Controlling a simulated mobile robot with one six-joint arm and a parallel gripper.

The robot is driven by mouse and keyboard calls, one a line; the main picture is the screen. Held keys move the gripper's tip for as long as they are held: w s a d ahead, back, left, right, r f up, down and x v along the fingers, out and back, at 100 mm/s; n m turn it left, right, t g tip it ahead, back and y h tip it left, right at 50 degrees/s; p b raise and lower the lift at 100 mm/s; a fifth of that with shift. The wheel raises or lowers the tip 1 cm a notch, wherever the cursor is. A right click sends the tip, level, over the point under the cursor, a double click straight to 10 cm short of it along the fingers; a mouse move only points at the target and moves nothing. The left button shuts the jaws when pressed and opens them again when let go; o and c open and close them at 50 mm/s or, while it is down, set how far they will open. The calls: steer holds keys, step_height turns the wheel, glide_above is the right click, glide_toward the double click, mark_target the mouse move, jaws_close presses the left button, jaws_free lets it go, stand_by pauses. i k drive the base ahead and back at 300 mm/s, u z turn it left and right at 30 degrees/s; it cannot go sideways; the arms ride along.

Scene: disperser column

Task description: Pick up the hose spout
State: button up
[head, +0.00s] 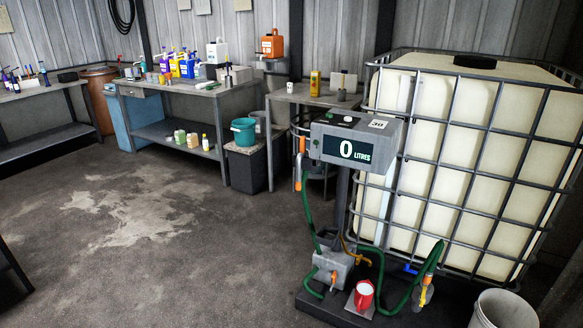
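What looks like the hose spout (301,147), a slim orange piece, hangs upright at the left side of the grey dispenser head. A second orange part (298,181) shows just below it; I cannot tell if the two are one piece. A green hose (308,215) runs from there down to the grey pump (332,268) at the column's foot. The dispenser head (355,140) has a display reading 0 litres. My gripper is not in view.
A large caged white tank (465,150) stands right of the column. A red and white jug (363,294) sits at the column's foot, and a pale bucket (503,310) at bottom right. Cluttered benches (170,85) line the back. The floor (150,240) at left is clear.

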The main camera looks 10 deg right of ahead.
mark_target(304, 152)
steer(key=z, duration=0.05)
steer(key=i, duration=1)
steer(key=u, duration=0.05)
